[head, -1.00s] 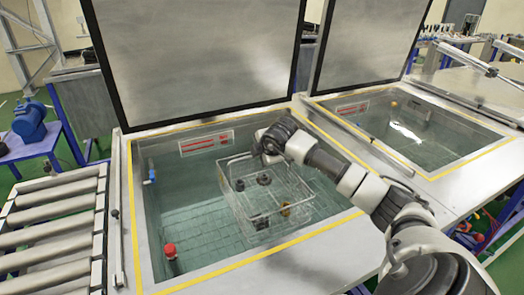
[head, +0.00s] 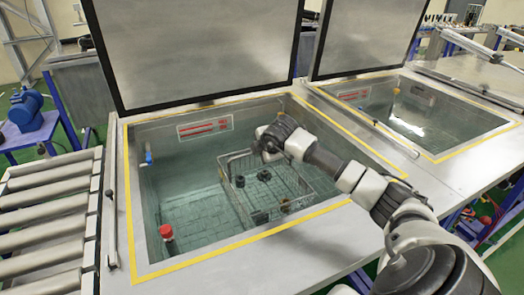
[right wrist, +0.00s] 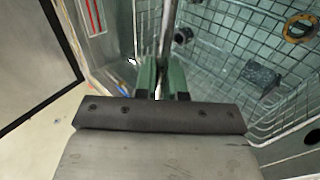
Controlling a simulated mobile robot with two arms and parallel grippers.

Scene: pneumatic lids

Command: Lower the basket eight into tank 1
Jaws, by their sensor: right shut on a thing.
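The wire basket (head: 285,212) hangs inside the left tank (head: 140,245), which I take for tank 1. It holds a few small dark parts and a brass-coloured one. My right gripper (head: 268,152) is over the basket's far side, shut on its handle. In the right wrist view the green fingers (right wrist: 162,78) close around a thin metal bar, with the basket's mesh (right wrist: 225,62) beyond. The basket's lower part looks to be in the water; whether it touches the tank floor I cannot tell. My left gripper is not in view.
The tank's lid (head: 195,50) stands open behind it. A red-capped fitting (head: 166,232) and a blue valve (head: 149,157) sit at the tank's left side. A second open tank (head: 440,120) lies to the right, a roller conveyor (head: 45,220) to the left.

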